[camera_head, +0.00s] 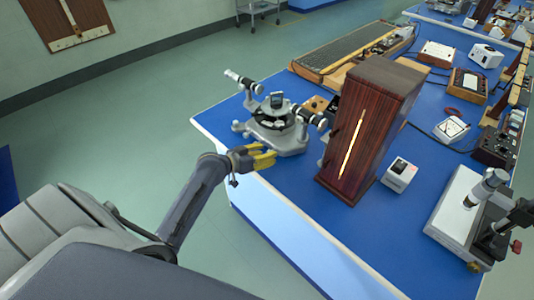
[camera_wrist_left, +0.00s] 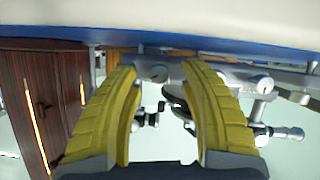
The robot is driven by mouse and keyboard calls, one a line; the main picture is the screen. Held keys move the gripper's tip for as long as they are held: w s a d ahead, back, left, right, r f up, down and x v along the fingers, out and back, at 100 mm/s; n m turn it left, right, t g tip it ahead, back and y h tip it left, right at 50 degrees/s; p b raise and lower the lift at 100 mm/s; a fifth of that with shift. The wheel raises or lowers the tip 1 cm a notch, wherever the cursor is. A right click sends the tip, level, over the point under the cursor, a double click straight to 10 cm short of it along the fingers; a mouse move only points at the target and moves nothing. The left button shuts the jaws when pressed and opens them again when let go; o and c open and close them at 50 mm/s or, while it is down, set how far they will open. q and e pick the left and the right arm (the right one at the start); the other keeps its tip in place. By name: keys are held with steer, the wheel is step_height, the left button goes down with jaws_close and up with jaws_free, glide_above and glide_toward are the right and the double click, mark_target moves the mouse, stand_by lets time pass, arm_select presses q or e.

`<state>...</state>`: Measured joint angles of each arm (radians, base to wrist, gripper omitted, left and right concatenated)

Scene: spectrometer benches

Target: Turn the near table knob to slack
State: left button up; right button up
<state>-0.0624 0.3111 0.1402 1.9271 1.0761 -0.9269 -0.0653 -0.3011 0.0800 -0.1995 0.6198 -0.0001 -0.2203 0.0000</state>
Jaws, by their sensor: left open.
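The spectrometer (camera_head: 277,128) stands on the blue bench near its left corner, with a grey base, a dark round table and two tubes. My left gripper (camera_head: 262,155) has yellow fingers and is at the near side of the spectrometer base. In the left wrist view the fingers (camera_wrist_left: 160,72) are spread apart. Grey spectrometer parts (camera_wrist_left: 240,77) show between and beyond them, seen upside down. The near table knob is too small to tell for sure among these parts. Whether a finger touches anything cannot be told. My right gripper is not in view.
A tall dark wooden box (camera_head: 366,125) with a bright slit stands right of the spectrometer; it also fills the left of the wrist view (camera_wrist_left: 45,95). A small white box (camera_head: 399,175) and a microscope-like instrument (camera_head: 470,215) are further right. The bench front is clear.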

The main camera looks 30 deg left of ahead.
arm_select(q)
steer(key=shift+w+d+f, duration=0.15)
steer(key=shift+w, duration=0.25)
jaws_close()
stand_by(0.5)
